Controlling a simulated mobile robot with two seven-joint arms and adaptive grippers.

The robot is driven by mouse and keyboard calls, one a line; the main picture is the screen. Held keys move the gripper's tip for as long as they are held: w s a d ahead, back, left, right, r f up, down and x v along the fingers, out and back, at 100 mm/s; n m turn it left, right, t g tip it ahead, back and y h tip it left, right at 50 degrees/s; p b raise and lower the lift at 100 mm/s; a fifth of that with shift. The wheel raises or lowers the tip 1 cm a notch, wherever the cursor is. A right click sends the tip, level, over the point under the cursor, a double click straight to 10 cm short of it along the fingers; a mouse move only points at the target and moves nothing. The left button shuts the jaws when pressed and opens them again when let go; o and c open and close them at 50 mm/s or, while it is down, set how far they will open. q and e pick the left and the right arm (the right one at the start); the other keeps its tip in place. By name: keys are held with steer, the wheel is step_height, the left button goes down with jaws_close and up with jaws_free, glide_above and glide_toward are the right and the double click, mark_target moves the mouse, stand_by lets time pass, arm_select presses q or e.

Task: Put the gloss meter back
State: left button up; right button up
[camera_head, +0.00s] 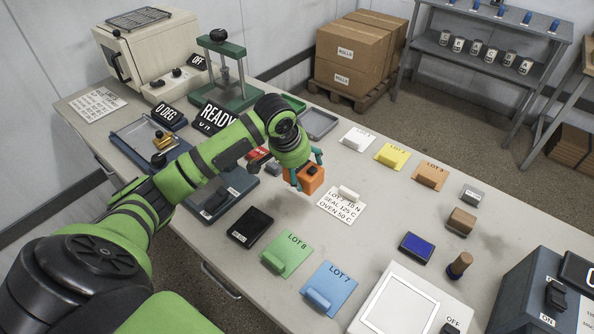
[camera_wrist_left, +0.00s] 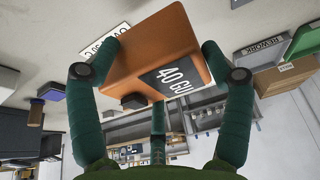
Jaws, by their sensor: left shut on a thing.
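The gloss meter is an orange box (camera_head: 308,178) with a small dark knob, held above the middle of the table. In the left wrist view the orange box (camera_wrist_left: 150,48) shows a dark display reading "40 GU". My left gripper (camera_head: 303,172) has its green fingers around it, and they press on both sides of the box in the wrist view (camera_wrist_left: 160,62). The box looks tilted in the wrist view. My right gripper is in neither view.
Below the box lies a white lot card (camera_head: 342,204) with a roll on it. A black pad (camera_head: 250,227), a green card (camera_head: 287,253) and a blue card (camera_head: 329,288) lie nearer the front. A blue pad (camera_head: 416,247) and a wooden stamp (camera_head: 459,265) stand to the right. Bare tabletop (camera_head: 385,215) lies between.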

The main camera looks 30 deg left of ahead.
arm_select(q)
steer(key=w+a+f, duration=0.2)
steer(key=w+a, duration=0.1)
steer(key=shift+w+a+f+p, duration=0.1)
steer(key=shift+w+f+p, duration=0.15)
steer(key=shift+f+p, duration=0.05)
steer(key=shift+w+a+f, duration=0.35)
step_height(320, 180, down, 4)
steer(key=shift+f+p, duration=0.1)
steer(key=shift+p, duration=0.55)
steer(key=o, duration=1.5)
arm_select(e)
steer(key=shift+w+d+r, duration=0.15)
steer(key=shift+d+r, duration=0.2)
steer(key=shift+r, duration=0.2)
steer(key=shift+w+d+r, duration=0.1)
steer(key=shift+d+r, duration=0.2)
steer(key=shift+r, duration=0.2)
arm_select(q)
steer(key=b+v, duration=0.1)
steer(key=v, duration=1.1)
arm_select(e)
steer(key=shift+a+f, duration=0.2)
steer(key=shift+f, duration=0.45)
